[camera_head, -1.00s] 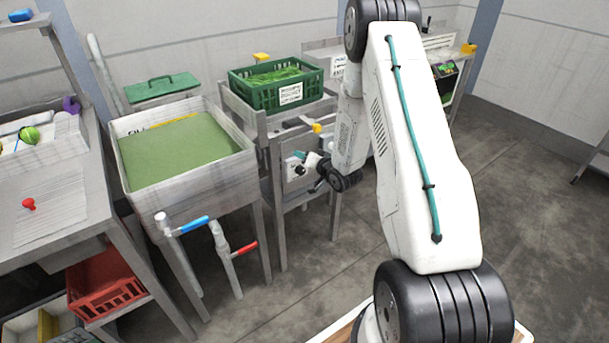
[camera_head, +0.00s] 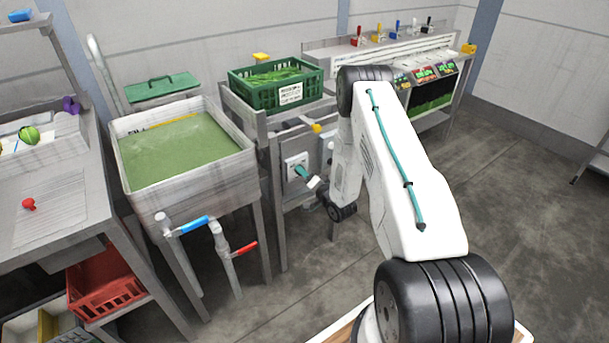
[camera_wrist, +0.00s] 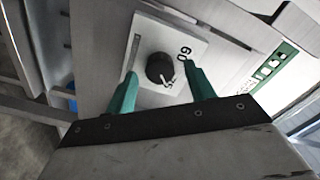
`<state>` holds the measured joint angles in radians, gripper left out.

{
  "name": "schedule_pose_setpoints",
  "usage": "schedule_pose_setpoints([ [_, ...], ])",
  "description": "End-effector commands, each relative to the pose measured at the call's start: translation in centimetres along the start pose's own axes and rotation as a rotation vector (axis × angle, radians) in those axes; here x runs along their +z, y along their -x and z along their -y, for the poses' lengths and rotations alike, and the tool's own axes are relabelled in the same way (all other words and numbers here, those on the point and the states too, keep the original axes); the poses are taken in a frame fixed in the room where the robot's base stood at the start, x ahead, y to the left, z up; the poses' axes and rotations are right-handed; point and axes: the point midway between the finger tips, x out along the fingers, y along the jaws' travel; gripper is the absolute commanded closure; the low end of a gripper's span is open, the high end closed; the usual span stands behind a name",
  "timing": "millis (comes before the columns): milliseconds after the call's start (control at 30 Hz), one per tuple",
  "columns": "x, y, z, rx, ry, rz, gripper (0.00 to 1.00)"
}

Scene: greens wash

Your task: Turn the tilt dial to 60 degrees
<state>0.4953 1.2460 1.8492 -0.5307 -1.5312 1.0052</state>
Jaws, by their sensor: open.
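The tilt dial is a round dark knob (camera_wrist: 159,68) on a pale square plate (camera_wrist: 183,40), seen in the wrist view. The plate carries a "60" mark at the knob's right and another number, partly hidden, below it. My gripper (camera_wrist: 160,82) is open, with one teal finger on each side of the knob. I cannot tell whether the fingers touch it. In the head view the dial plate (camera_head: 291,163) is on the front of the grey stand, with my gripper (camera_head: 302,172) in front of it, so the knob is hidden there.
A green crate of greens (camera_head: 262,93) sits on the stand above the dial. A basin of green water (camera_head: 190,158) stands to the left, with blue (camera_head: 194,226) and red (camera_head: 245,249) valve handles in front. Open floor lies to the right.

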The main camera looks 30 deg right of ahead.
Motion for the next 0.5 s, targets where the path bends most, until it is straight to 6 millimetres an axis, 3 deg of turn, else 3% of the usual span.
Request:
schedule_pose_setpoints([
  [333,0.00,-0.64,0.00,0.001,0.000,-0.001,0.46],
  [367,0.00,-0.64,0.00,0.001,0.000,0.000,0.52],
  [500,-0.01,-0.63,0.00,0.001,0.000,0.000,0.91],
])
